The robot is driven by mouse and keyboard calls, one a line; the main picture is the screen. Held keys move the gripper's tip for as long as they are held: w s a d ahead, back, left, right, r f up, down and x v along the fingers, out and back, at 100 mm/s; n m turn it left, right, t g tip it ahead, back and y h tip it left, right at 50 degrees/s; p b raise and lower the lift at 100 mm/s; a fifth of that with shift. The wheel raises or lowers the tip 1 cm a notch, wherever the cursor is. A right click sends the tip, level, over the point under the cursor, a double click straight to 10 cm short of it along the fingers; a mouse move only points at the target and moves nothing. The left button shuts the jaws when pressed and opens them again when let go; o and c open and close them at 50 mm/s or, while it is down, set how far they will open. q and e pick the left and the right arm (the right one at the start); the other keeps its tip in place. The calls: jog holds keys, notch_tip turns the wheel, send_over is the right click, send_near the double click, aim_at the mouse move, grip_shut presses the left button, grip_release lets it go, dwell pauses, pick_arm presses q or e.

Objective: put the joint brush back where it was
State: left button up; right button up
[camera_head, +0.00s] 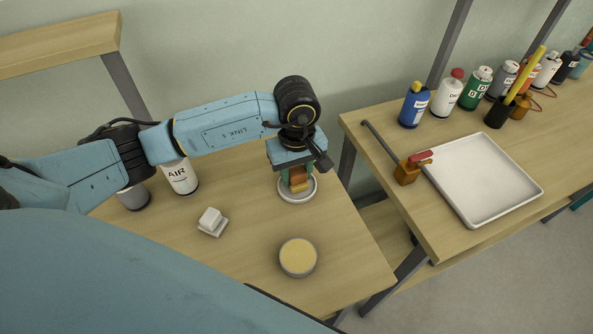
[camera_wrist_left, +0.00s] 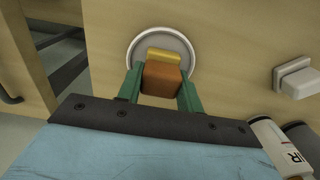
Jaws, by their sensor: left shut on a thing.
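My left gripper (camera_head: 297,182) points down over the left table, its green fingers shut on a small block with a brown body and a yellow end, which looks like the joint brush (camera_head: 299,174). In the left wrist view the brush (camera_wrist_left: 161,78) sits between the two fingers (camera_wrist_left: 160,92). A round white dish (camera_head: 284,195) lies right beneath it, and its rim (camera_wrist_left: 132,50) shows around the brush in the wrist view. I cannot tell whether the brush touches the dish. My right gripper is not in view.
A round tin with a tan top (camera_head: 298,256), a white block on a small plate (camera_head: 211,221) and an AIR can (camera_head: 181,177) stand on the left table (camera_head: 345,255). A gap separates the tables.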

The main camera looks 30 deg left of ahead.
aim_at(297, 170)
pick_arm(q)
jog(key=shift+f, duration=0.2)
jog(key=o, duration=0.9)
jog(key=shift+r, duration=0.1)
notch_tip(297, 170, up, 12)
jog(key=shift+r, duration=0.15)
